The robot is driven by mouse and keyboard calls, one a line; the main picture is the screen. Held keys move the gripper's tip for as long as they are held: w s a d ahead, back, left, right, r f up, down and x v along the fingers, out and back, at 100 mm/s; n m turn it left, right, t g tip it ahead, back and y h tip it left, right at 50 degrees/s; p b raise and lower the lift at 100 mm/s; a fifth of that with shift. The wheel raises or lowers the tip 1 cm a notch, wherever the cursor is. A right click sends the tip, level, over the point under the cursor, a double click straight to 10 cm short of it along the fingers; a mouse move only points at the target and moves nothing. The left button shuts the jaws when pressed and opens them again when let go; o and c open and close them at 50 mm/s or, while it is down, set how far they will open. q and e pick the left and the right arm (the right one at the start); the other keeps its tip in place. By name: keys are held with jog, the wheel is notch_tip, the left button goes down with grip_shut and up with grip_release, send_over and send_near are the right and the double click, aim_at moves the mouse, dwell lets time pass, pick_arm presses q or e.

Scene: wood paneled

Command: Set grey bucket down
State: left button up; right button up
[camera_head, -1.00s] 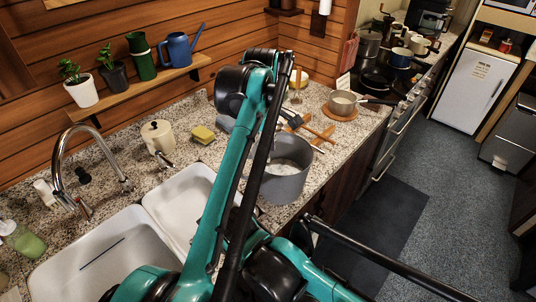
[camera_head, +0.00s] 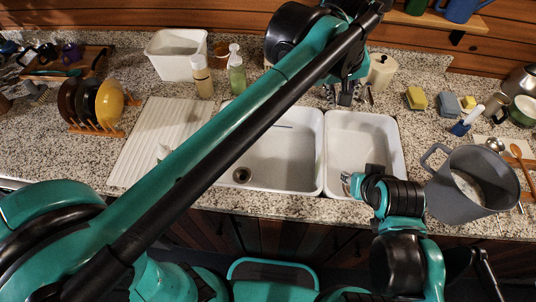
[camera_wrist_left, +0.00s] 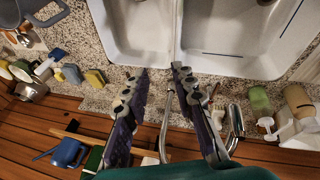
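The grey bucket (camera_head: 458,202) is on the granite counter right of the sink, close to the front edge, its side handle turned left and its mouth showing. In the left wrist view, part of the grey bucket (camera_wrist_left: 48,14) shows at the top left corner. My left gripper (camera_head: 346,98) is over the back of the sink by the faucet; its fingers (camera_wrist_left: 161,70) are spread and empty in the wrist view. My right gripper (camera_head: 349,182) is by the right basin's front corner, left of the bucket and apart from it; its fingers are too small to read.
The double sink (camera_head: 324,160) fills the middle. Yellow (camera_head: 416,98) and blue (camera_head: 448,104) sponges, a brush (camera_head: 466,121) and wooden utensils (camera_head: 520,160) lie around the bucket. Soap bottles (camera_head: 236,75), a white bin (camera_head: 182,55) and a plate rack (camera_head: 95,128) stand left.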

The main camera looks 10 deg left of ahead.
pick_arm(q)
jog(key=s+a+f+t, duration=0.1)
jog(key=s+a+f, duration=0.3)
jog(key=a, duration=0.5)
jog(key=s+a+f+m+t+y, duration=0.1)
jog(key=s+a+f, duration=0.3)
jog(key=a, duration=0.6)
jog(key=s+a+f+m+t+y, duration=0.1)
jog(key=s+a+f, duration=0.3)
jog(key=a+f, duration=0.3)
jog(key=a, duration=0.2)
jog(key=shift+s+a+f+t, duration=0.2)
jog(key=shift+s+a+t, duration=0.1)
jog(key=shift+a, duration=0.05)
jog(key=shift+f, duration=0.1)
notch_tip(320, 180, down, 3)
jog(key=b, duration=0.3)
